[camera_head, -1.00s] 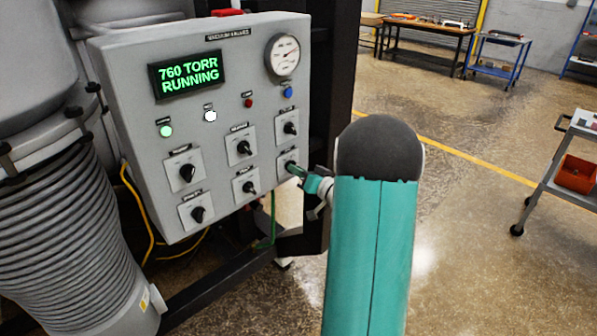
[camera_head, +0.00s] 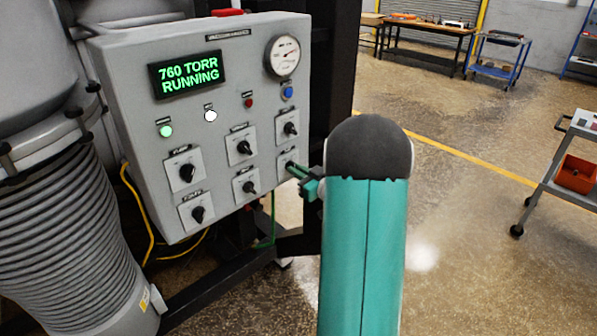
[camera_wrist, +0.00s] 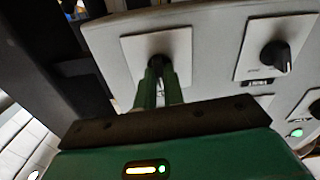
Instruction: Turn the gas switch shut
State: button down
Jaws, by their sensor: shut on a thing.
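A grey control panel (camera_head: 228,110) carries several black rotary switches on white plates. My gripper (camera_head: 291,167) is at the lower right switch (camera_head: 284,158), at the panel's right edge. In the wrist view the two green fingers of my gripper (camera_wrist: 159,78) are shut on the black knob of that switch, in front of its white plate (camera_wrist: 183,42). The fingers hide most of the knob, so its pointing direction cannot be told. The switch labels are too small to read, so I cannot confirm which is the gas switch.
The panel's display (camera_head: 187,74) reads "760 TORR RUNNING". A dial gauge (camera_head: 283,56) sits at upper right. A neighbouring switch (camera_wrist: 275,55) is close to my gripper in the wrist view. A grey cart (camera_head: 575,165) stands far right; the floor between is clear.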

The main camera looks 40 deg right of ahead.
jog(key=n, duration=0.5)
dwell(0.5)
jog(key=shift+s, duration=0.1)
jog(key=c, duration=1.5)
grip_release()
jog(key=shift+s, duration=0.1)
jog(key=s, duration=1.3)
jog(key=shift+s+d, duration=0.15)
jog(key=shift+s, duration=0.1)
